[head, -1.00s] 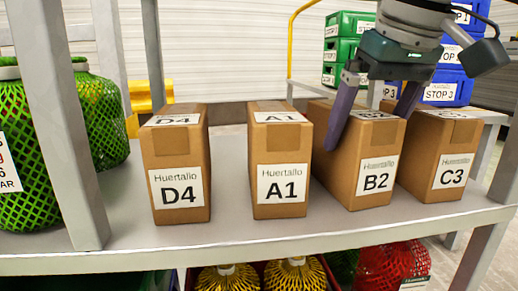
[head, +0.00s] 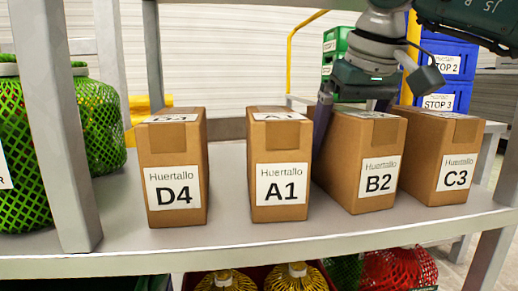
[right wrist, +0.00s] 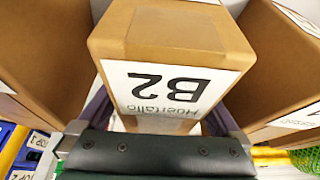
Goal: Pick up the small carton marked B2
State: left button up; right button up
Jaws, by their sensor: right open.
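The small brown carton marked B2 (head: 360,160) stands upright on the grey shelf (head: 240,238), between cartons A1 (head: 281,150) and C3 (head: 442,150). My right gripper (head: 362,103) is open and low over it from behind and above. One dark finger is down at its left side, in the gap towards A1; the other is mostly hidden in the head view. In the right wrist view the B2 carton (right wrist: 160,25) lies between the two fingers, its label upside down. I cannot tell whether the fingers touch it. My left gripper is not in view.
Carton D4 (head: 175,160) stands at the left of the row. A grey shelf post (head: 62,130) and green-netted bags (head: 95,120) are further left. Stacked crates (head: 443,70) stand behind at the right. Bags in yellow and red nets lie below the shelf.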

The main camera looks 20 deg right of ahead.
jog(key=shift+f, duration=0.3)
dwell(0.4)
grip_shut()
jog(key=shift+r, duration=0.1)
dwell(0.7)
